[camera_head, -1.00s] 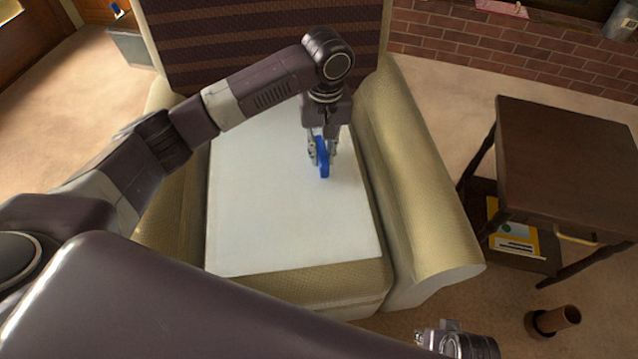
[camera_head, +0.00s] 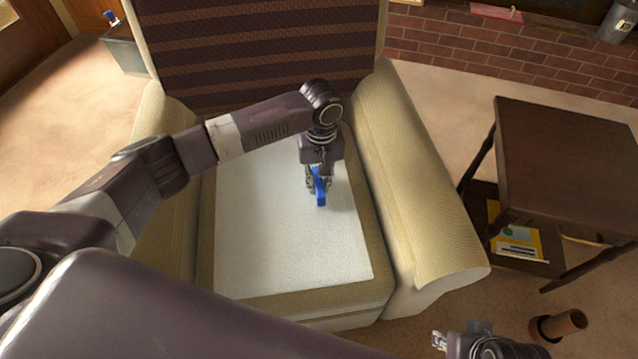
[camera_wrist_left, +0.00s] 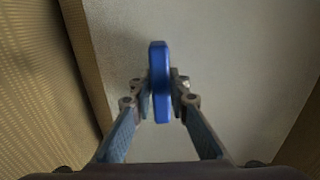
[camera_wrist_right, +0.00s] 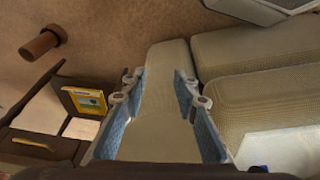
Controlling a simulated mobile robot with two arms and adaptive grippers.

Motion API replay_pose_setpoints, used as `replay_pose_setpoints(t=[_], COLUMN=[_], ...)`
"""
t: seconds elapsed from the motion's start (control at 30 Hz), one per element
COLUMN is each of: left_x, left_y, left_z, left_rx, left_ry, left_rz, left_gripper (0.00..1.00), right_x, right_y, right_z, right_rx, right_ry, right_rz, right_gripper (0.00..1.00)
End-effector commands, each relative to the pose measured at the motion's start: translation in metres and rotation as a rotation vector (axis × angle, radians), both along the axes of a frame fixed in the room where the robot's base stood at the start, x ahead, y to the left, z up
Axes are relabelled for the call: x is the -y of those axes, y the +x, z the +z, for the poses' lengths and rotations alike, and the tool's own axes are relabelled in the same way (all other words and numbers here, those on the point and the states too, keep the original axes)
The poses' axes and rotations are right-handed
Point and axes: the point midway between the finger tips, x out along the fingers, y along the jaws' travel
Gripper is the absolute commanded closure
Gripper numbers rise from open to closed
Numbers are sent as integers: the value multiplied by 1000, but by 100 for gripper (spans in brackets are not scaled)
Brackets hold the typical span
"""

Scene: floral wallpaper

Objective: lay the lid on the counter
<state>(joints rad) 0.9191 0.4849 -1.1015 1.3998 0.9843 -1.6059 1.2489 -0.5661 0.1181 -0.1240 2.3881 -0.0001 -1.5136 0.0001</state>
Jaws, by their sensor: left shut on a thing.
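The lid is a blue disc (camera_head: 320,187), held on edge in my left gripper (camera_head: 319,184). In the left wrist view the lid (camera_wrist_left: 159,82) stands upright between the two fingers, which are shut on it from both sides. Below it is a flat white surface (camera_head: 270,235) on the seat of an armchair; I see no other counter. Whether the lid's lower edge touches this surface I cannot tell. My right gripper (camera_wrist_right: 160,88) is open and empty; in the head view only part of it shows at the bottom right.
The armchair's right armrest (camera_head: 425,185) and striped backrest (camera_head: 260,50) rise around the white surface. A dark wooden side table (camera_head: 570,155) stands to the right, with a yellow book (camera_head: 515,240) on its lower shelf. The white surface is otherwise clear.

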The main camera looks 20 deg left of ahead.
Motion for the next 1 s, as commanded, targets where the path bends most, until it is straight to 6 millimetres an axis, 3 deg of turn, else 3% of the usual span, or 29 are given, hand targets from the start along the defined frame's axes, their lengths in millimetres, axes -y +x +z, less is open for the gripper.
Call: replay_pose_setpoints(t=[0.27,0.3,0.43,0.87,1.0], left_x=[0,0,0,1,1], left_y=[0,0,0,0,1], left_z=[0,-1,-1,7,26], left_rx=[0,0,0,1,1], left_ry=[0,0,0,-2,-2], left_rz=[0,0,0,-1,0], left_gripper=[100,81,67,67,67], right_x=[0,0,0,0,-2], right_y=[1,2,2,1,4], right_z=[-3,-5,-5,1,-22], right_rx=[-1,-1,-1,0,-16], right_ry=[0,0,0,1,1], right_rz=[0,0,0,0,2], right_gripper=[72,72,72,72,72])
